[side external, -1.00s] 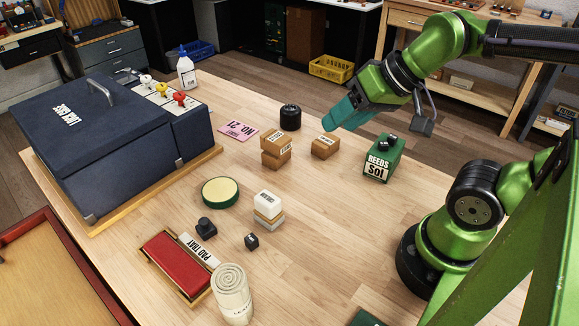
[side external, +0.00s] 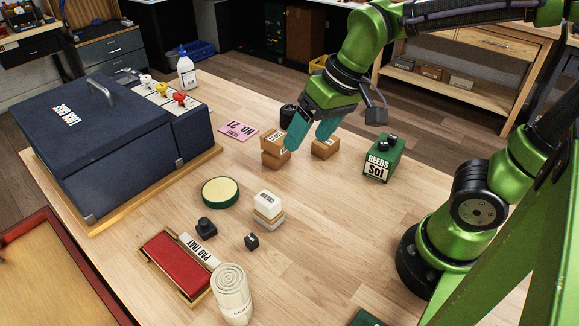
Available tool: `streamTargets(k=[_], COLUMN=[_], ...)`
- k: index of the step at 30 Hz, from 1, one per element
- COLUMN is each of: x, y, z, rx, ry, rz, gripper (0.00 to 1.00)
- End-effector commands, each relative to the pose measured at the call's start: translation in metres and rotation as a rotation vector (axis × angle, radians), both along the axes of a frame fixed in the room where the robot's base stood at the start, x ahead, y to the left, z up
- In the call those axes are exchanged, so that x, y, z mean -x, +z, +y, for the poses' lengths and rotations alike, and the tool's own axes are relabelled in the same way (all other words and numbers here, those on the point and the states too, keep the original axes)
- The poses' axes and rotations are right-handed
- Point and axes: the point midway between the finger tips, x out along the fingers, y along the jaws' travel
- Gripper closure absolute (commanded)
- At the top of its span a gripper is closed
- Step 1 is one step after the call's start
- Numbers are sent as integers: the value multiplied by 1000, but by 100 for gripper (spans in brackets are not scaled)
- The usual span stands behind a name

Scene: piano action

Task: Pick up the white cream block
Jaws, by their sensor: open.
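The white cream block (side external: 268,200) sits on top of a small stack near the middle of the table, with a tan layer and a pale layer (side external: 268,221) under it. It has dark lettering on it. My gripper (side external: 308,142) is above the table, behind and to the right of the block in the picture. Its two teal fingers are apart with nothing between them. They overlap the edges of the brown boxes in the view, and I cannot tell whether they touch them.
Two stacked brown boxes (side external: 273,157) and a single brown box (side external: 324,149) stand near my gripper. A green reeds box (side external: 382,160) is to the right. A round tin (side external: 220,192), black stamp (side external: 206,228) and small black cube (side external: 252,241) lie around the stack. Clear table lies to its right.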

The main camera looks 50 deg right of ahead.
Motion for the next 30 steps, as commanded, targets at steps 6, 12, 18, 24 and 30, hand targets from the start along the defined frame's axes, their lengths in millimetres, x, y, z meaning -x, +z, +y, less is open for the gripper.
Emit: streamTargets(k=[6, 12, 18, 24, 30], x=[-45, -72, -74, -73, -72], y=[-27, -38, -38, -79, -121], z=[40, 60, 57, 56, 56], rx=[113, 195, 214, 214, 212], ry=[133, 172, 152, 154, 152], rz=[211, 315, 338, 341, 339], gripper=[27, 27, 27, 27, 27])
